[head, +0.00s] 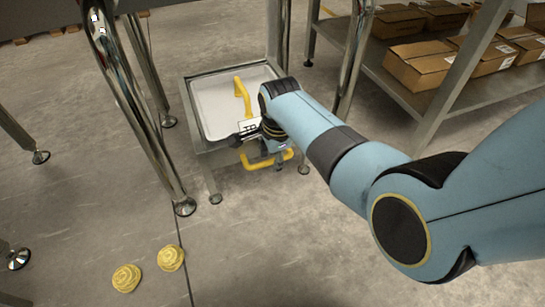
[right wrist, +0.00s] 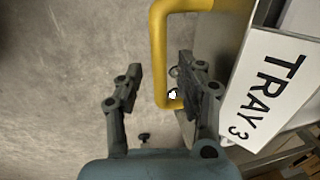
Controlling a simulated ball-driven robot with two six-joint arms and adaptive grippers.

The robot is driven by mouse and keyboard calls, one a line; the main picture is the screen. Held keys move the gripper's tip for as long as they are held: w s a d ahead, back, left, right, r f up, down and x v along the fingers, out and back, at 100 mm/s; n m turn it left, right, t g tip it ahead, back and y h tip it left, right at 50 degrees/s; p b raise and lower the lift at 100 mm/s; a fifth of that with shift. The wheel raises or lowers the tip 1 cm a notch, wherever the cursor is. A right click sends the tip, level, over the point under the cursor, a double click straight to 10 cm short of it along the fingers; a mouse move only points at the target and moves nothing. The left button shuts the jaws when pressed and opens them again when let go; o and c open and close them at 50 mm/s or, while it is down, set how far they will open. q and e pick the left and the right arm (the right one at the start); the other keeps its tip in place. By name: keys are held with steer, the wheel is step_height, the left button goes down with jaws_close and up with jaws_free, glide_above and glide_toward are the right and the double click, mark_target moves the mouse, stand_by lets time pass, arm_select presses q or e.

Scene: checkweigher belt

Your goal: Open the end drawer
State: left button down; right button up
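The end drawer (head: 196,118) is a low metal-framed unit with a white inside, seen in the middle of the head view. A yellow handle (head: 288,155) sticks out from its near side. In the right wrist view the yellow handle (right wrist: 159,45) is a U-shaped bar. My right gripper (right wrist: 160,72) is open there, with one finger on each side of the bar and visible gaps. In the head view my right gripper (head: 255,138) is over the drawer's near edge and partly hides the handle. My left gripper is not in view.
A white "TRAY 3" label (right wrist: 272,88) is beside the handle. A second yellow handle (head: 242,94) shows over the white inside. Metal legs (head: 135,105) stand left of the drawer. A shelf with cardboard boxes (head: 425,65) is at right. Two yellow coiled items (head: 171,258) lie on the open floor.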

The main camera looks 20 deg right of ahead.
jaws_close()
stand_by(0.3)
